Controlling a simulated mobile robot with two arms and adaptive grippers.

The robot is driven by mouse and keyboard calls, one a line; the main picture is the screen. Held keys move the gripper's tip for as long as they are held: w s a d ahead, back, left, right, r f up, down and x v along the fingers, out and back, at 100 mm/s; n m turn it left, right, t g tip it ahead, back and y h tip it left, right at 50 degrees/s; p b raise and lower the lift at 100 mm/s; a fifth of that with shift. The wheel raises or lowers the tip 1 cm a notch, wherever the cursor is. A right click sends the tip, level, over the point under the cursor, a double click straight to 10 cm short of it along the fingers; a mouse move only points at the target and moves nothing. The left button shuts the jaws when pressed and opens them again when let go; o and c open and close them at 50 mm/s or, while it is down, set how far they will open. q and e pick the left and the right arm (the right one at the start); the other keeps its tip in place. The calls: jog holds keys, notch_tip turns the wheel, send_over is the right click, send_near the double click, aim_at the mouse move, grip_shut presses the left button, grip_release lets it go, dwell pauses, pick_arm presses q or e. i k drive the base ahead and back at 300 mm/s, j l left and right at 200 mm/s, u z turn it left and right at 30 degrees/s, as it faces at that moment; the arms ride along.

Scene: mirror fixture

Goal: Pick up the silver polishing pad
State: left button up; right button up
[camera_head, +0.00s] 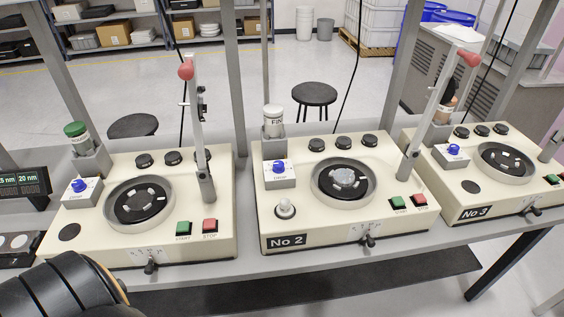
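My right gripper is not in view.
Upright levers with red knobs stand on the left machine (186,70) and middle machine (469,59). Bottles stand in holders behind the machines, including a white one (273,118). Buttons and knobs surround the basins. Grey frame posts rise behind; stools stand beyond.

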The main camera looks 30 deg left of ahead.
aim_at(284, 210)
jog(key=j+u, duration=0.15)
jog(key=u, duration=0.75)
